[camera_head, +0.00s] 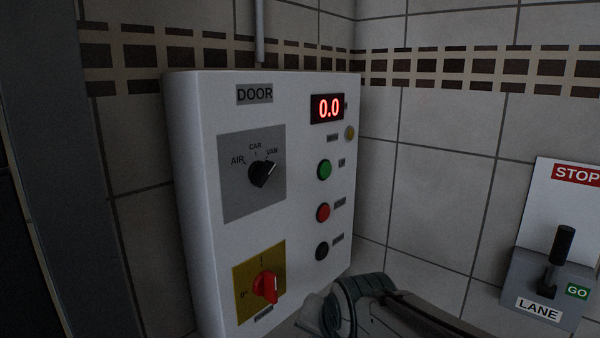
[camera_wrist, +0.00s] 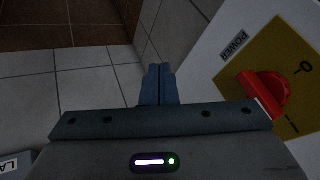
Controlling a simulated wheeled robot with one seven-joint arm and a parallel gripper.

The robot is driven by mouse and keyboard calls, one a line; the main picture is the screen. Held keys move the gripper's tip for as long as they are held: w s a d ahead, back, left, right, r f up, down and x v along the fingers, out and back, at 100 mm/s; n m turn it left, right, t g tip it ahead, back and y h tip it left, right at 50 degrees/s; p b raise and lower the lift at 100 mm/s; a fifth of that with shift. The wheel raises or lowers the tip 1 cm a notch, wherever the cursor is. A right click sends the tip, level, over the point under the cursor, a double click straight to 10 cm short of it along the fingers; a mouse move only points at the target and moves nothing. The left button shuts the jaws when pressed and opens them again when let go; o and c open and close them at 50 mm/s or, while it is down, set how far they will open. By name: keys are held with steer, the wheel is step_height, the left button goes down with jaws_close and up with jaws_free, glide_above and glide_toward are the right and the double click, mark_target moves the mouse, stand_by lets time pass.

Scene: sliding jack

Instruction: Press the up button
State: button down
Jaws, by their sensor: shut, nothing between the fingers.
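The white control panel (camera_head: 300,110) hangs on the tiled wall. The up button is the round green button (camera_head: 324,169) on its right side, with a small label that seems to read UP. A red button (camera_head: 323,212) and a black button (camera_head: 322,251) sit below it. My gripper (camera_wrist: 159,72) shows in the wrist view with its two fingers together and empty, pointing past the lower panel. In the head view my arm is at the bottom, below the buttons, and the fingertips are not clear. The green button is outside the wrist view.
A black selector (camera_head: 264,173) and a red power switch (camera_head: 266,287) are on the panel's left; the switch also shows near my fingers (camera_wrist: 265,92). A lane lever box (camera_head: 550,280) is at right.

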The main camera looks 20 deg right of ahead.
mark_target(325, 170)
steer(key=w+d+r+m+t+h, duration=0.1)
steer(key=w+d+r+m+t, duration=0.1)
steer(key=r+m, duration=0.5)
steer(key=w+d+r+m+t+h, duration=0.2)
steer(key=w+d+r+m+t, duration=0.1)
steer(key=d+r+m+t, duration=0.2)
steer(key=w+d+r+m+t+h, duration=0.1)
steer(key=w+d+r+m+t, duration=0.2)
steer(key=d+r+m, duration=0.3)
step_height(325, 170, up, 5)
steer(key=m+t, duration=0.1)
steer(key=m, duration=0.2)
steer(key=shift+d+f+m+h, duration=0.15)
steer(key=shift+d+m+h, duration=0.15)
steer(key=shift+d, duration=0.05)
steer(key=shift+w+a, duration=0.1)
steer(key=shift+w, duration=0.1)
steer(key=w+a, duration=0.4)
steer(key=w, duration=0.3)
steer(key=shift+w+a, duration=0.15)
steer(key=shift+a, duration=0.15)
stand_by(0.6)
steer(key=shift+w+a, duration=0.2)
steer(key=shift+w, duration=0.15)
